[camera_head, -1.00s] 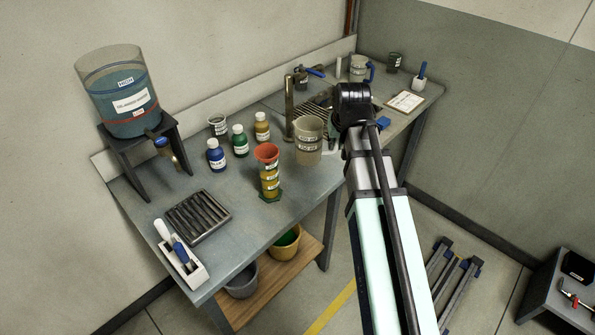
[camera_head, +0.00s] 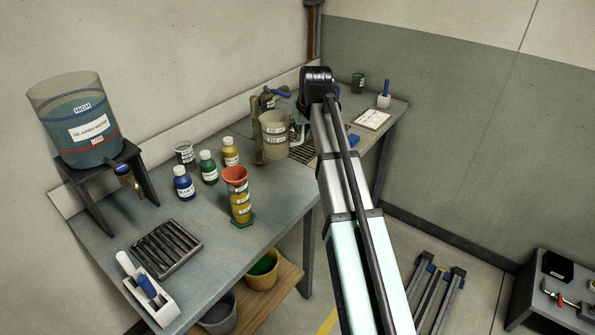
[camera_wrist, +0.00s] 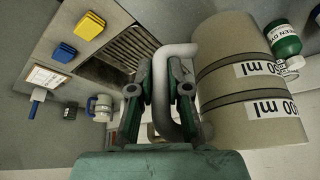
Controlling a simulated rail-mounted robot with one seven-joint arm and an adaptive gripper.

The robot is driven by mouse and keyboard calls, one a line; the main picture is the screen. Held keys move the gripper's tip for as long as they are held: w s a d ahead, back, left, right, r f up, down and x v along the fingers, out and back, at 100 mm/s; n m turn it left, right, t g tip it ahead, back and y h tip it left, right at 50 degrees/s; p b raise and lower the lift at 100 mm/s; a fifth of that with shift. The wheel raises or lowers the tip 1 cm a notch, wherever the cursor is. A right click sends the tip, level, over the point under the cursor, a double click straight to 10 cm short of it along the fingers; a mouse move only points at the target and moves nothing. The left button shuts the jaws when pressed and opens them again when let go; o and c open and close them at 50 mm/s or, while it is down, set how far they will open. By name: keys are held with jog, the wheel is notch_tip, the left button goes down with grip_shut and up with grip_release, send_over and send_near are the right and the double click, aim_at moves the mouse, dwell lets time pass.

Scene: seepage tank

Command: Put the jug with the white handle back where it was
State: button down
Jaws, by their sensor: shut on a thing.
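The jug (camera_head: 273,137) is a cloudy beige beaker with white ml labels; in the head view it is beside the brass tap post, right of the bottles. Its white handle (camera_head: 297,137) points right, toward my arm. In the wrist view the jug (camera_wrist: 242,82) fills the right side, and my gripper (camera_wrist: 160,100) is shut on the white handle (camera_wrist: 178,50), one finger on each side. In the head view my gripper is mostly hidden behind my arm. Whether the jug's base touches the bench or hangs above it I cannot tell.
A slotted drain (camera_wrist: 122,50) lies by the jug. Another jug (camera_wrist: 100,108) with a blue handle stands farther off. A funnel-topped cylinder (camera_head: 238,195), bottles and a water tank (camera_head: 85,120) stand left. The bench front (camera_head: 290,190) is clear.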

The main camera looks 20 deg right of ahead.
notch_tip(320, 180, down, 14)
jog(key=shift+f+p, duration=0.2)
jog(key=shift+p, duration=0.9)
jog(key=shift+f, duration=0.1)
jog(key=shift+f, duration=0.1)
jog(key=c, duration=1.1)
grip_release()
jog(key=shift+c, duration=0.2)
jog(key=b+v, duration=0.2)
jog(key=v, duration=1)
